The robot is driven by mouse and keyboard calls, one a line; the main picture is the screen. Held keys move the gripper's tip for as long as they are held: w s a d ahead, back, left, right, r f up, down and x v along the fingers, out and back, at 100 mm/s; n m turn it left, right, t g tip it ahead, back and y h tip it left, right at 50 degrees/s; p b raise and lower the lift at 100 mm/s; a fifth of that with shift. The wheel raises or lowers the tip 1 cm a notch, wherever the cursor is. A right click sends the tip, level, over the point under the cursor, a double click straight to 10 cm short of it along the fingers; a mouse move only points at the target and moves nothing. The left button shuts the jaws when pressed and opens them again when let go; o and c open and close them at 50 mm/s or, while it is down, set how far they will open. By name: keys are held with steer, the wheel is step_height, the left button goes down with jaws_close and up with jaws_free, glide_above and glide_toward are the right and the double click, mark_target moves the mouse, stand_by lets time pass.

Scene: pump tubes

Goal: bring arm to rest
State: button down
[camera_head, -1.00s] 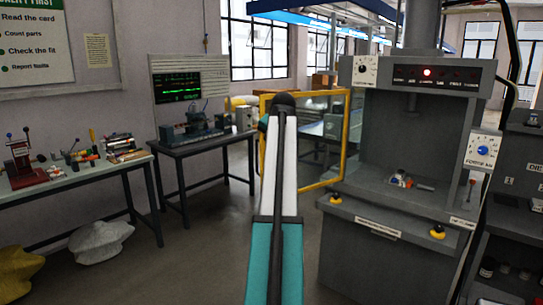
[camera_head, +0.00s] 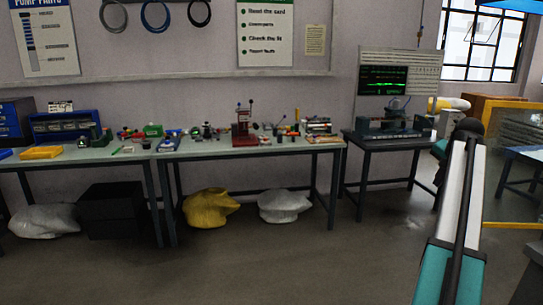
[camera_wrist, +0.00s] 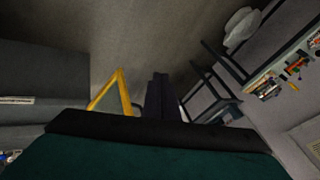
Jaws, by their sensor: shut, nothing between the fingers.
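My arm (camera_head: 462,215), with a teal lower part, white sides and a dark top end, stands raised at the right of the head view. My gripper is not clearly seen there. In the wrist view a teal and black part of my arm fills the bottom, and my dark gripper (camera_wrist: 162,95) sticks out past it in the middle. It looks shut and empty, over open floor, touching nothing.
A long workbench (camera_head: 215,150) with a red hand press (camera_head: 244,128) and small parts stands along the wall. A dark table (camera_head: 395,143) with an instrument is right of it. Sacks (camera_head: 208,205) lie beneath the bench. A yellow frame (camera_wrist: 112,93) is near. The floor in front is clear.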

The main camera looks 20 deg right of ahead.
steer(key=w+a+f+n+y, duration=0.1)
steer(key=w+a+f, duration=0.45)
steer(key=f, duration=0.25)
steer(key=w+a+f+n+g+y, duration=0.1)
steer(key=w+a+f, duration=0.4)
steer(key=a+f, duration=0.25)
steer(key=w+a+f+n+y, duration=0.1)
steer(key=w+a+f, duration=0.45)
steer(key=f, duration=0.35)
steer(key=a+f+n+g+y, duration=0.2)
steer(key=a+f+n+g, duration=0.1)
steer(key=a+f, duration=1.95)
steer(key=s+a+f+n+g, duration=0.2)
steer(key=s+a+f, duration=0.55)
steer(key=a, duration=0.35)
steer(key=s+a+f+n+g, duration=0.2)
steer(key=s+a+f, duration=0.5)
steer(key=a+f, duration=0.3)
steer(key=s+a+f+n, duration=0.2)
steer(key=s+a, duration=0.1)
steer(key=s, duration=0.5)
steer(key=s+a+f+n+g, duration=0.1)
steer(key=s+a+f+n, duration=0.1)
steer(key=s, duration=0.7)
steer(key=s+a+f+n+g+h, duration=0.1)
steer(key=s+a+n, duration=0.2)
steer(key=s, duration=0.5)
steer(key=shift+s+a+f, duration=0.15)
steer(key=shift+a+f, duration=0.25)
steer(key=shift+a, duration=0.05)
